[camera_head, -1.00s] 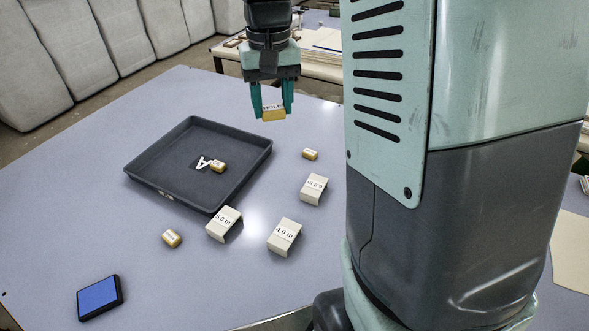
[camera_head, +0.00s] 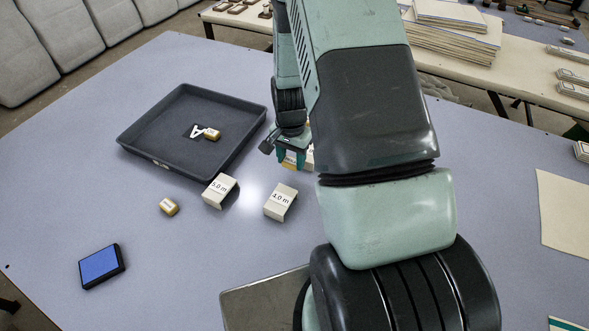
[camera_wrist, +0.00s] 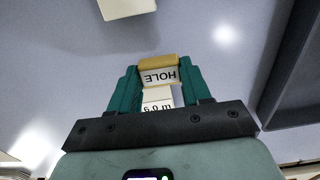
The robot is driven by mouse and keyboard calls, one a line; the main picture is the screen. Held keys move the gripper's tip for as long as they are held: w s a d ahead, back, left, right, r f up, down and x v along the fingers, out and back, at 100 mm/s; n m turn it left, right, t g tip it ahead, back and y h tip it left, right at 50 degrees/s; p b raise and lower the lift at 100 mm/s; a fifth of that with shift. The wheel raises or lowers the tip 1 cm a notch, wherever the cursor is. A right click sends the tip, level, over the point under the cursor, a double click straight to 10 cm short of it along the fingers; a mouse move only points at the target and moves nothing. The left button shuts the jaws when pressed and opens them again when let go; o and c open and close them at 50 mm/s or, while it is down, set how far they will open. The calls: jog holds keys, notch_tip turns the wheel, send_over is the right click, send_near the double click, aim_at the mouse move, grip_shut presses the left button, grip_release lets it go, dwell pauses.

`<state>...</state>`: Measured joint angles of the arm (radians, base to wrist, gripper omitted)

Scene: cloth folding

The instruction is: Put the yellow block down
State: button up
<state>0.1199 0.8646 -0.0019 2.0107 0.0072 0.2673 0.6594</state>
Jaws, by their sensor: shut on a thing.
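The yellow block (camera_wrist: 158,62), with a white face reading HOLE, is held between the teal fingers of my gripper (camera_head: 291,160). In the wrist view, a cream block marked 6.0 m (camera_wrist: 157,99) shows between the fingers, right beside the HOLE face. I cannot tell whether the two touch. In the head view my gripper is low over the table, right of the dark tray (camera_head: 148,150) and behind the 4.0 m block (camera_head: 280,201). My arm hides much of the held block there, and its gap to the table is unclear.
The tray holds a small yellow block (camera_head: 212,134) beside a letter A card (camera_head: 196,131). The 5.0 m block (camera_head: 220,190), another small yellow block (camera_head: 169,207) and a blue-topped box (camera_head: 101,266) stand in front.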

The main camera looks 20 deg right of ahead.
aim_at(291, 168)
jog(key=shift+f, duration=2.15)
jog(key=shift+f, duration=0.2)
jog(key=o, duration=1)
